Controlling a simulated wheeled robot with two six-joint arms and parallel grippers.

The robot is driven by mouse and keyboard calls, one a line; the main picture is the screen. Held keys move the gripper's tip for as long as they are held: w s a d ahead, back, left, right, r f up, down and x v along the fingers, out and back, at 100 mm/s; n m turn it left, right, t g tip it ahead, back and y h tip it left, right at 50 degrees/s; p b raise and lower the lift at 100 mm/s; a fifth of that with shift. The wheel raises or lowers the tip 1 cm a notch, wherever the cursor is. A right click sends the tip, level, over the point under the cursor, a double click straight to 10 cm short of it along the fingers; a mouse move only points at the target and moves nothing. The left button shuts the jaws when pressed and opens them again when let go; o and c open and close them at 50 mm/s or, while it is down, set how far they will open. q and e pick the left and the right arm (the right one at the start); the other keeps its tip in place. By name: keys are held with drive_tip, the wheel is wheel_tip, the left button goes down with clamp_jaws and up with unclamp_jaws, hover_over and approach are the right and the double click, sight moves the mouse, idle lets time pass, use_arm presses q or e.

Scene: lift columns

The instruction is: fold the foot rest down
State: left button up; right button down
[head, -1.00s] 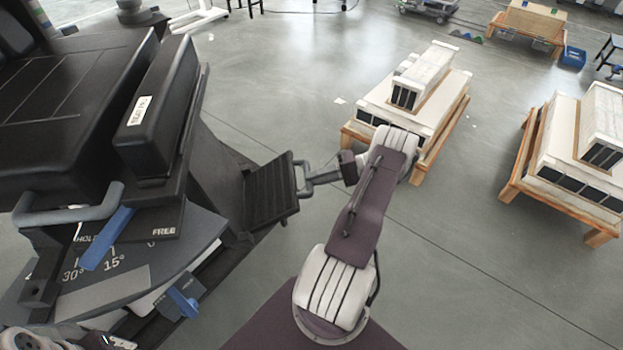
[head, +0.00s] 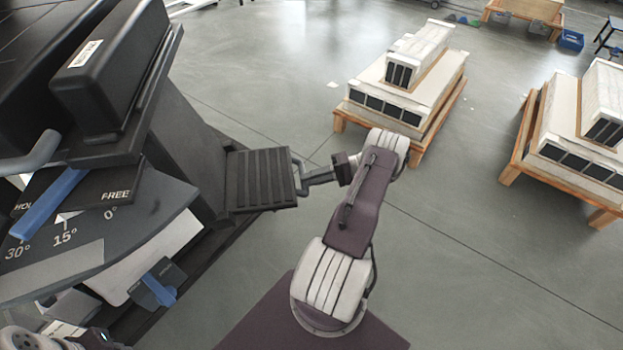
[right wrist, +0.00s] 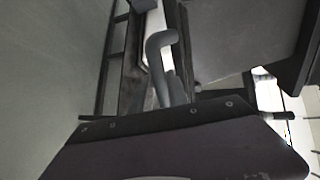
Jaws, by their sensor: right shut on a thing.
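The foot rest (head: 262,180) is a black ribbed plate in the head view, low on the near side of the large black chair. Its ribbed face shows broadly and looks close to level. A grey loop handle stands at its right edge. My right gripper (head: 312,178) reaches in from the right and is shut on the foot rest's handle; its fingertips are small and dark here. In the right wrist view a grey bent bar (right wrist: 160,55) shows beyond the dark gripper body; the grip itself is hidden there.
The chair's black cushion (head: 110,70) fills the upper left. Below it is an angle scale plate (head: 90,250) with a blue lever (head: 48,204) and a blue-handled part (head: 158,287). Pallets with white units (head: 400,85) stand at the back right. The floor between is clear.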

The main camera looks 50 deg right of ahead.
drive_tip(key=shift+s+a+f, duration=0.1)
drive_tip(key=shift+a+f, duration=0.15)
drive_tip(key=shift+f, duration=0.35)
drive_tip(key=c, duration=1.3)
unclamp_jaws()
drive_tip(key=shift+f, duration=0.1)
drive_tip(key=shift+c, duration=0.2)
drive_tip(key=shift+o, duration=0.2)
drive_tip(key=shift+d+f, duration=0.1)
drive_tip(key=shift+r, duration=0.2)
drive_tip(key=shift+d, duration=0.15)
drive_tip(key=b+v, duration=0.1)
drive_tip(key=v, duration=0.7)
drive_tip(key=shift+s+d, duration=0.15)
drive_tip(key=shift+d, duration=0.15)
